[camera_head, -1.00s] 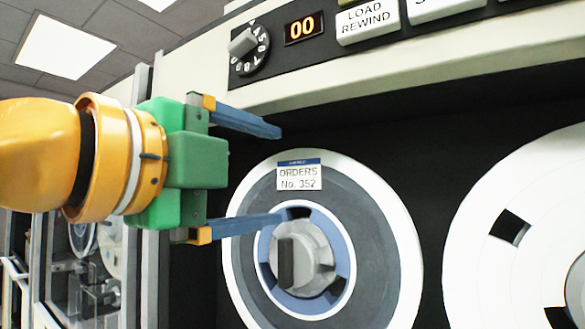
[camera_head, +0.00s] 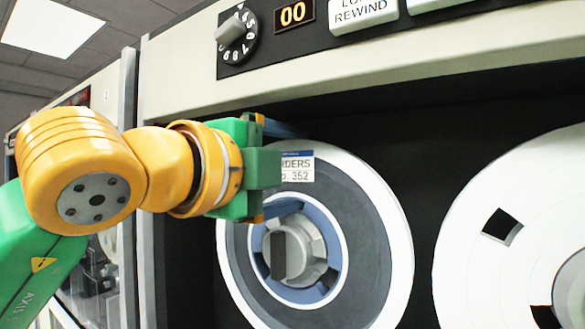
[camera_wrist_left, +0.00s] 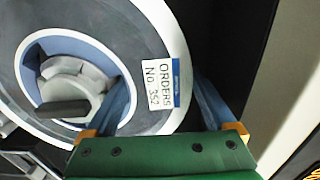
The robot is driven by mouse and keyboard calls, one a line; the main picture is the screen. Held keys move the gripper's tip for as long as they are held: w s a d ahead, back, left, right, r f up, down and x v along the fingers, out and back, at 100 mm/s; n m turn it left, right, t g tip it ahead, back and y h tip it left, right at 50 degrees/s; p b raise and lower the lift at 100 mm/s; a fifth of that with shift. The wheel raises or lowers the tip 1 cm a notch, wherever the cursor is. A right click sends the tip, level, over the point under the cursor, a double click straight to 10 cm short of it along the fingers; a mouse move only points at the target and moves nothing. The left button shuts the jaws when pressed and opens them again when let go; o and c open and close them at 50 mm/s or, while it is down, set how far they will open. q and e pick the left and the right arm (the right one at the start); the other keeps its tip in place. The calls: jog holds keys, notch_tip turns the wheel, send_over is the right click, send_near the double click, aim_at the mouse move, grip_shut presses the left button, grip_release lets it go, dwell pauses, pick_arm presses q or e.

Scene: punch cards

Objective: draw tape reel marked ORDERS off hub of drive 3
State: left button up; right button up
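The tape reel marked ORDERS (camera_head: 368,240) sits upright on its hub (camera_head: 300,255), a grey knob inside a blue ring. Its white label reads ORDERS No. 352 in the left wrist view (camera_wrist_left: 163,84); my gripper partly covers it in the head view. My left gripper (camera_head: 302,170) is open at the reel's upper left. Its upper finger lies past the outer rim, and its lower finger is by the blue ring. The left wrist view shows the label between the two fingers. I cannot tell whether they touch the reel. My right gripper is not in view.
A second, white reel (camera_head: 470,250) stands to the right. Above the dark recess runs a cream panel with a rotary dial (camera_head: 237,38), a display (camera_head: 294,14) reading 00 and a LOAD REWIND button (camera_head: 362,14). Another cabinet stands at the left.

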pick_arm(q)
grip_shut()
jog(key=shift+r, duration=0.15)
jog(key=shift+b+v, duration=0.75)
jog(key=shift+v, duration=0.35)
jog(key=shift+b+v, duration=1.3)
jog(key=shift+v, duration=1.35)
jog(key=b+v, duration=0.2)
jog(key=v, duration=0.9)
jog(key=shift+b, duration=0.35)
